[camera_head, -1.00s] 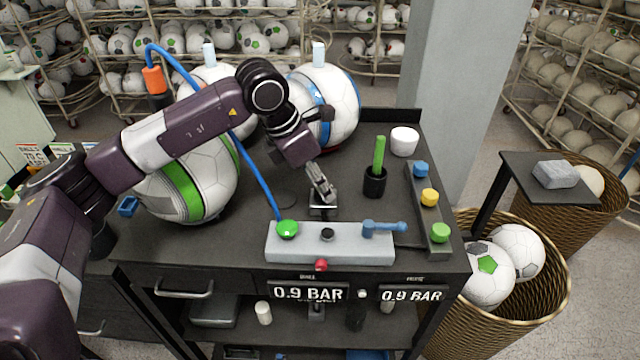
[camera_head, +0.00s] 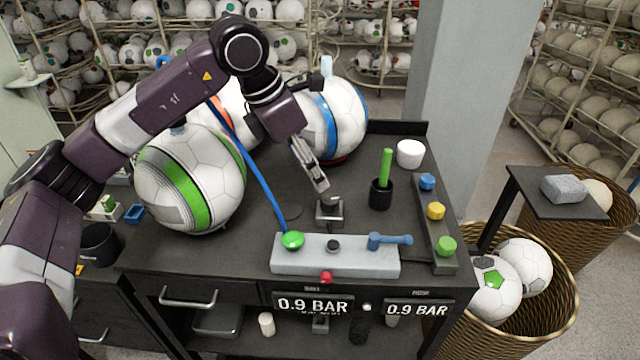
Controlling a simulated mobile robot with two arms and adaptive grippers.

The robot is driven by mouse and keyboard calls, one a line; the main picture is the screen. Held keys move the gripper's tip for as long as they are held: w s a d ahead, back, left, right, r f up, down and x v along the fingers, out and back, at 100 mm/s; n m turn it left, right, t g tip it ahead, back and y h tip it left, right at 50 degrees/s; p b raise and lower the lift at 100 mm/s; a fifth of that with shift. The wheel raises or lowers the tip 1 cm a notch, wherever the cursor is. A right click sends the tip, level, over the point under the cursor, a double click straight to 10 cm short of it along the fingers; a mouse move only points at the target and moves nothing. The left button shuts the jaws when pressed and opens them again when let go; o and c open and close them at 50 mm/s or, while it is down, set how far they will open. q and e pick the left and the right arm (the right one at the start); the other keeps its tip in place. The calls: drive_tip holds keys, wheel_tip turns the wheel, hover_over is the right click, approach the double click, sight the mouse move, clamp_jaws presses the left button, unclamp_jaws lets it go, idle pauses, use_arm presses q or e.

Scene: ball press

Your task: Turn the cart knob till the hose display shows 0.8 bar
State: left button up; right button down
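The cart's grey control block (camera_head: 300,262) lies at the front of the black cart top. My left gripper (camera_head: 320,184) hangs above the cart behind the block, touching no knob. Its fingers look close together, seen edge-on. My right gripper is not in view.
A small metal fixture (camera_head: 330,212) stands just under my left gripper. A green-striped ball (camera_head: 205,185) and a blue-striped ball (camera_head: 340,120) sit behind. A black cup (camera_head: 381,197) with a green stick and a rail of colored buttons (camera_head: 432,228) stand right.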

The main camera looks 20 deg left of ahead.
use_arm(q)
drive_tip(key=shift+v, duration=1.45)
